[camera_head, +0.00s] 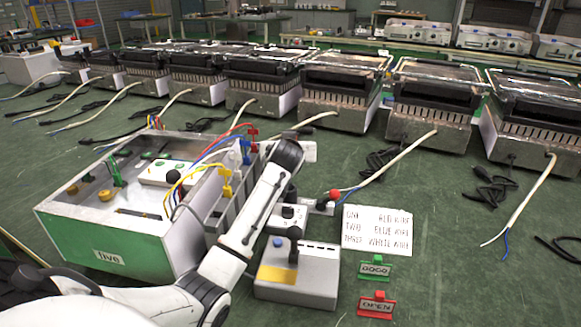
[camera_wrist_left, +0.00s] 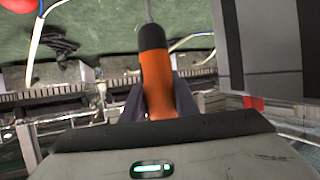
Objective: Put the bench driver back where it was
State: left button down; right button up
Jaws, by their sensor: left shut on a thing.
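The bench driver (camera_wrist_left: 155,75) has an orange handle with a black end and a thin grey shaft. It shows in the left wrist view. My left gripper (camera_wrist_left: 157,100) is shut around its orange handle, with the dark fingers on either side. In the head view my left arm reaches from the lower left to beside the open test box; its wrist hides the fingers, and I cannot make out the driver there. My right gripper is not in view.
The green-fronted box (camera_head: 110,245) with coloured leads stands left of my arm. A grey block (camera_head: 315,270) with a yellow patch, a white card (camera_head: 376,231), a green tag (camera_head: 374,268) and a red tag (camera_head: 376,305) lie right. Several heater units (camera_head: 340,82) with cables line the back.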

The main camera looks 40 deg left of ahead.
pick_arm(q)
notch_tip(320, 180, down, 5)
jog(key=shift+r+b, duration=0.1)
jog(key=shift+b, duration=0.5)
jog(key=c, duration=1.4)
grip_release()
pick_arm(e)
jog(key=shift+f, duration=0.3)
pick_arm(q)
jog(key=shift+p+v, duration=1.5)
jog(key=shift+v, duration=4.6)
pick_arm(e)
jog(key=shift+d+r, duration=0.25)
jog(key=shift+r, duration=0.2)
pick_arm(q)
jog(key=shift+r, duration=0.25)
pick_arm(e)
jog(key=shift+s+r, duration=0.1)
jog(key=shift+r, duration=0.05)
